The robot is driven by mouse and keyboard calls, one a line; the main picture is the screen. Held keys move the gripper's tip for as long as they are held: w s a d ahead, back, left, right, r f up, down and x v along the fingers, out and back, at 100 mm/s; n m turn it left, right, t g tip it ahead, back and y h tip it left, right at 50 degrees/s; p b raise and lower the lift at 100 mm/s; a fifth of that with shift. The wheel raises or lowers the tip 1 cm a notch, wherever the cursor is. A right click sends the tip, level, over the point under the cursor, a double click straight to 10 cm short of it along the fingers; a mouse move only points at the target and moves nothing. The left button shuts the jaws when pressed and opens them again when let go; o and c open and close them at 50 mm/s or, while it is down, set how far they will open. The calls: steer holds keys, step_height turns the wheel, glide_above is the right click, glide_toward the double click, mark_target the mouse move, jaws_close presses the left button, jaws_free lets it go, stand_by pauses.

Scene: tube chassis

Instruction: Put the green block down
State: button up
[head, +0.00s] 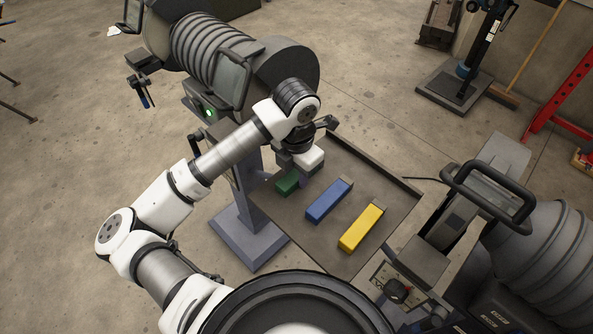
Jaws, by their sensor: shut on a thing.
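The green block (287,182) is at the left end of the dark tray (304,224), partly hidden under my gripper (299,172). My gripper points down over it and is shut on it. The fingertips are mostly hidden by the wrist and the white gripper body. I cannot tell whether the block touches the tray surface or is held slightly above it.
A blue block (327,202) and a yellow block (361,228) lie to the right on the tray. The tray has a raised rim. A machine with a black handle (490,195) stands at the right, and a ribbed machine (215,50) stands behind.

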mark_target(297, 173)
steer(key=o, duration=1)
step_height(297, 173, up, 12)
steer(key=shift+r+b, duration=0.1)
steer(key=shift+b, duration=0.9)
